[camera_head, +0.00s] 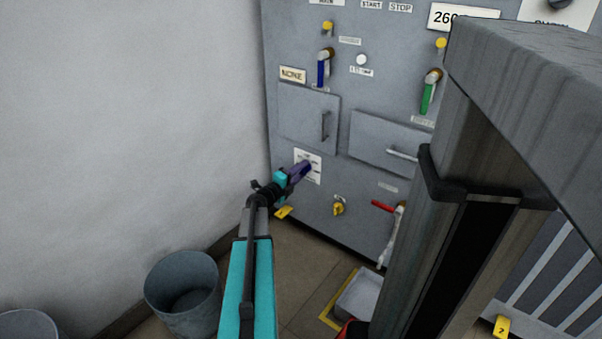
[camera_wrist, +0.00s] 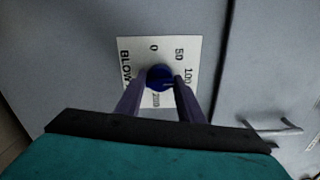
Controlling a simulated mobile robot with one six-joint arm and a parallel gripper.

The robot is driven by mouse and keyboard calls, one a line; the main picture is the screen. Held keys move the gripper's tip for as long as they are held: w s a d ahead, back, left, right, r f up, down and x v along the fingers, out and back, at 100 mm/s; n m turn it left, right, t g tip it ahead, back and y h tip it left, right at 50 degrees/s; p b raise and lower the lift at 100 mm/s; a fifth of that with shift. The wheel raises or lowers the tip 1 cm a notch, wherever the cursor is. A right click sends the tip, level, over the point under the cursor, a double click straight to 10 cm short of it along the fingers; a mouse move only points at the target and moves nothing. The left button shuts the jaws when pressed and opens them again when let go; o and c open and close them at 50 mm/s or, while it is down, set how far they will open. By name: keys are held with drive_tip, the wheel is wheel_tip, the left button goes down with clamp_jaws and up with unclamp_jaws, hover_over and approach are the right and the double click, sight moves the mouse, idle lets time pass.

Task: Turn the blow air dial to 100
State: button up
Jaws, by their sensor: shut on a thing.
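The blow air dial (camera_wrist: 160,76) is a round blue knob on a white plate (camera_wrist: 184,48) in the wrist view. The plate carries the marks 0, 50, 100 and 200, with the word BLOW at its left edge. My gripper (camera_wrist: 160,82) has its two purple fingers on either side of the knob, shut on it. Which mark the dial points to is hard to tell. In the head view my gripper (camera_head: 303,169) reaches the white plate (camera_head: 315,175) low on the grey cabinet, and it hides the dial there.
A cabinet door with a vertical handle (camera_head: 324,126) is above the plate. A drawer handle (camera_head: 402,154) and a yellow knob (camera_head: 338,207) are to the right. A grey bucket (camera_head: 182,292) stands on the floor at left. A red-handled lever (camera_head: 382,206) is further right.

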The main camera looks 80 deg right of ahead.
drive_tip(key=shift+a+f, duration=0.1)
drive_tip(key=o, duration=1)
drive_tip(key=p+v, duration=0.4)
drive_tip(key=v, duration=0.9)
drive_tip(key=shift+a, duration=0.3)
drive_tip(key=shift+w, duration=0.1)
